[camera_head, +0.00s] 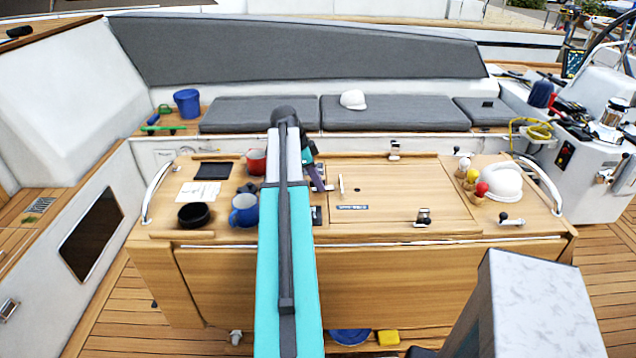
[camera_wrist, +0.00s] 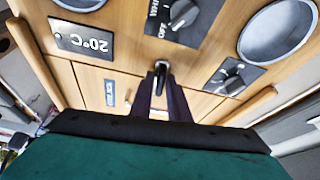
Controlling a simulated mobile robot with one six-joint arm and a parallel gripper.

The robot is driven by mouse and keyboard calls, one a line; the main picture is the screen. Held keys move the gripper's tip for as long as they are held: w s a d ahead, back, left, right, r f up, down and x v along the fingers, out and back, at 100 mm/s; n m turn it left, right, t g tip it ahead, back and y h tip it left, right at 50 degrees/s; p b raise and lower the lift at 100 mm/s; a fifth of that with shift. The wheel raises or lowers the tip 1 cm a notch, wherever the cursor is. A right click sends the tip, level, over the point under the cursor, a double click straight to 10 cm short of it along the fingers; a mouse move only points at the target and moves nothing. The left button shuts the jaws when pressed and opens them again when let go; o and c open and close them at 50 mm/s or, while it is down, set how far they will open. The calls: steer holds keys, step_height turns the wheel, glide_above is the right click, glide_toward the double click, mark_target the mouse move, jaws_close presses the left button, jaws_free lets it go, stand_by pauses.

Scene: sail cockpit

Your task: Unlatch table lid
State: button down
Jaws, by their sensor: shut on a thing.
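The table lid (camera_head: 385,190) is a wooden panel flush in the table top, closed, with a pale slot and a small label. One metal latch (camera_head: 423,218) is at its front edge and another latch (camera_head: 395,149) at its back edge. My gripper (camera_head: 318,180) is low at the lid's left edge, partly hidden by my arm. In the wrist view my gripper (camera_wrist: 160,88) has its dark fingers together around a small shiny metal piece (camera_wrist: 160,70); this looks like a latch part, but which one is unclear.
A red mug (camera_head: 256,161), a blue mug (camera_head: 244,211) and a black bowl (camera_head: 195,214) stand left of my arm. The wrist view shows a 20°C display (camera_wrist: 84,41) and knobs close by.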

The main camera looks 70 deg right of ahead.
steer(key=n+t+h+b, duration=0.1)
steer(key=n, duration=0.3)
steer(key=shift+a+f, duration=0.1)
steer(key=n+t+h, duration=0.1)
steer(key=n, duration=0.3)
steer(key=shift+b, duration=0.4)
steer(key=n+t, duration=0.2)
steer(key=n, duration=0.3)
steer(key=shift+n+t, duration=0.7)
steer(key=shift+n, duration=1)
steer(key=c, duration=1.8)
jaws_free()
steer(key=shift+r, duration=0.2)
